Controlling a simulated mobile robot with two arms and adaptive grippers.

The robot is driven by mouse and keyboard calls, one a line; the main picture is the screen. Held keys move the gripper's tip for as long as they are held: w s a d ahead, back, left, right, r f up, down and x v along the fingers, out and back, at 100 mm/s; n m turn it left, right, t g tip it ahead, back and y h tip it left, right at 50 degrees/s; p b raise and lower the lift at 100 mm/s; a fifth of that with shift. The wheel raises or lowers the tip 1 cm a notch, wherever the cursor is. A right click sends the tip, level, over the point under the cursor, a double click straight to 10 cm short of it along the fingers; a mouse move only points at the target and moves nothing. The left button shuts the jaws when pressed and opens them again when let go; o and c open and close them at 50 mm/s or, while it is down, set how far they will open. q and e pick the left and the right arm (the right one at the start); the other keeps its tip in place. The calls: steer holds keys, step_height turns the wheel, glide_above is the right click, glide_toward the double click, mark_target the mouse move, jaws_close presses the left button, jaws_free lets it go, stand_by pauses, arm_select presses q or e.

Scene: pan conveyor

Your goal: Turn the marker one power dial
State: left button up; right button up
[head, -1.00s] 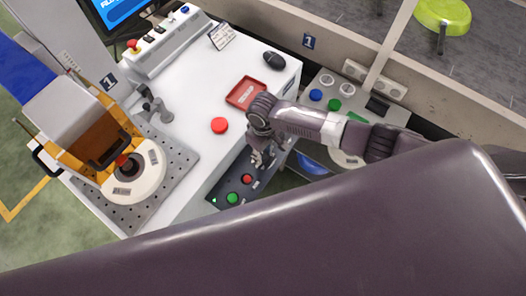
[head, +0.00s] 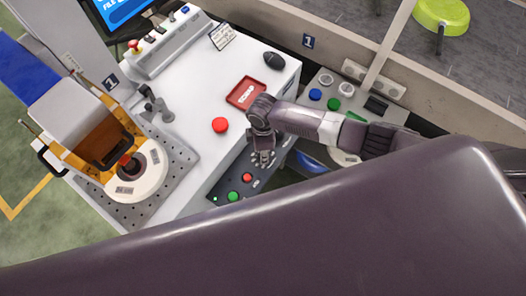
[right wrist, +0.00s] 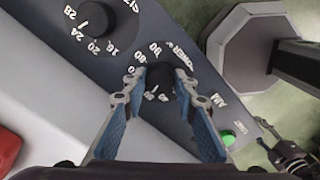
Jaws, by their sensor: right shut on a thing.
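The power dial (right wrist: 160,80) is a black round knob on a dark grey panel (right wrist: 192,62), ringed by white numbers and lettering, partly covered. My right gripper (right wrist: 160,82) has one blue-padded finger on each side of the dial and is shut on it. In the head view my right gripper (head: 263,158) is low over the control panel (head: 228,180) at the desk's front edge and hides the dial there. A dark jointed part at the lower right of the right wrist view looks like my left gripper (right wrist: 268,138); its opening is unclear.
A second dial (right wrist: 94,20) is up-left of the gripped one. Red (head: 247,178) and green (head: 233,196) buttons are on the same panel. A red button (head: 220,125), a red tray (head: 246,93) and a mouse (head: 274,61) are on the white desk.

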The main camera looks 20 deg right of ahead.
steer(key=shift+n, duration=0.6)
steer(key=o, duration=1.2)
steer(key=shift+c, duration=0.2)
step_height(320, 180, up, 12)
